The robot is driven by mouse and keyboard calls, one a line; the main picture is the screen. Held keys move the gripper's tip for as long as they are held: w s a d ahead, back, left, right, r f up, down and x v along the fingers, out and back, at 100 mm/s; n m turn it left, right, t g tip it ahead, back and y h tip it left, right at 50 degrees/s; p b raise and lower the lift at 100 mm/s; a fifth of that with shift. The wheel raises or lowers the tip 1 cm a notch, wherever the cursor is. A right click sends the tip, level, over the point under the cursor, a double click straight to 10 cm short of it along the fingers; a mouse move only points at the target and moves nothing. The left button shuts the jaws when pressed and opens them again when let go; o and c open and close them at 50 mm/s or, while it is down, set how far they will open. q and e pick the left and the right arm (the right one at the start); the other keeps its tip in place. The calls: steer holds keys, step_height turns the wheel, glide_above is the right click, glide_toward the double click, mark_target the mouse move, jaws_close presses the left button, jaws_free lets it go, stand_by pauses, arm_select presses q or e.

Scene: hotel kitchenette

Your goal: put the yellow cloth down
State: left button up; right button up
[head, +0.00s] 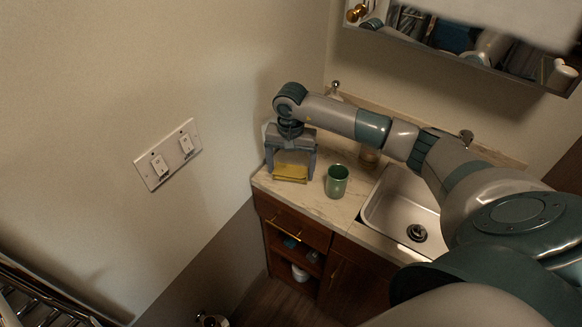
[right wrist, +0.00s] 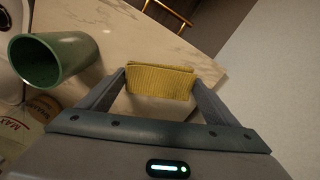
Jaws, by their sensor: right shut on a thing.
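The yellow cloth (head: 290,173) is a small folded, ribbed piece over the left end of the counter. My right gripper (head: 291,171) points down there and is shut on the cloth. In the right wrist view the cloth (right wrist: 160,82) spans between the two fingertips. I cannot tell whether the cloth touches the counter or hangs just above it. My left gripper is not in view.
A green cup (head: 337,181) stands on the marble counter (head: 318,205) just right of the gripper. A metal sink (head: 385,222) lies further right. Drawers with a brass handle (head: 283,229) are below the counter's front edge. A wall is close on the left.

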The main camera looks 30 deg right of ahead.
steer(key=shift+f, duration=0.5)
steer(key=shift+f, duration=0.1)
steer(key=o, duration=0.9)
